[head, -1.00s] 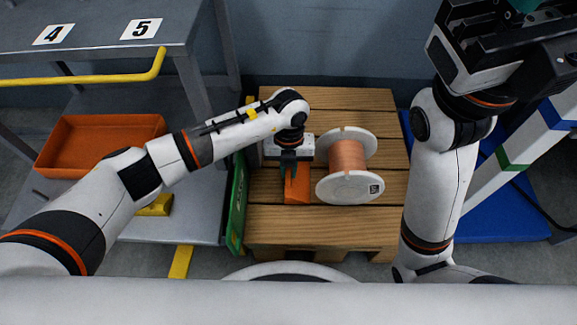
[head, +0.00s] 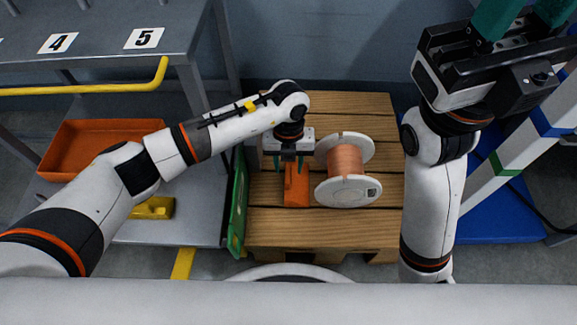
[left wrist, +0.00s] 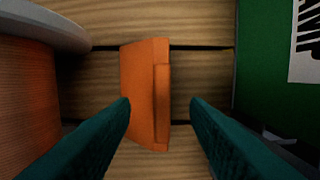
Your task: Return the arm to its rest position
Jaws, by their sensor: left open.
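My left gripper (head: 291,168) is open above the wooden pallet, its two teal fingers apart. An orange block (head: 296,188) lies on the pallet below and between the fingers. In the left wrist view the block (left wrist: 146,95) sits between the open fingers (left wrist: 160,106), with a gap on each side. My right gripper (head: 525,12) is raised at the upper right, its teal fingers apart and pointing up; their tips are cut off by the picture's edge. No object shows between the visible parts.
A white spool with copper wire (head: 346,165) stands right of the block. A green board (head: 238,205) stands at the pallet's left edge (head: 325,228). A grey bench (head: 90,25) with a yellow rail (head: 90,88), and an orange tray (head: 95,140), are at left. A blue platform (head: 500,215) is at right.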

